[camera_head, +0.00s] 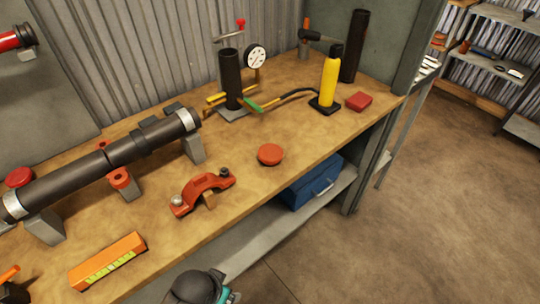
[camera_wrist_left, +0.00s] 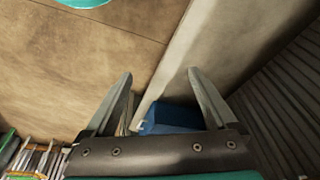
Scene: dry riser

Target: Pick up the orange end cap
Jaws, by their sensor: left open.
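The orange end cap (camera_head: 270,154) is a round, flat, orange-red disc lying on the wooden workbench (camera_head: 235,215) near its front edge, in the middle of the head view. It does not show in the left wrist view. My left gripper (camera_wrist_left: 160,88) shows in the left wrist view with its two fingers spread apart and nothing between them. In the head view only a dark and teal part of my arm shows at the bottom, in front of the bench and well short of the cap. My right gripper is not in view.
An orange-red clamp (camera_head: 202,193) lies left of the cap. A black pipe (camera_head: 110,160) rests on supports behind it. A blue toolbox (camera_head: 312,184) sits on the lower shelf. Bench around the cap is clear.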

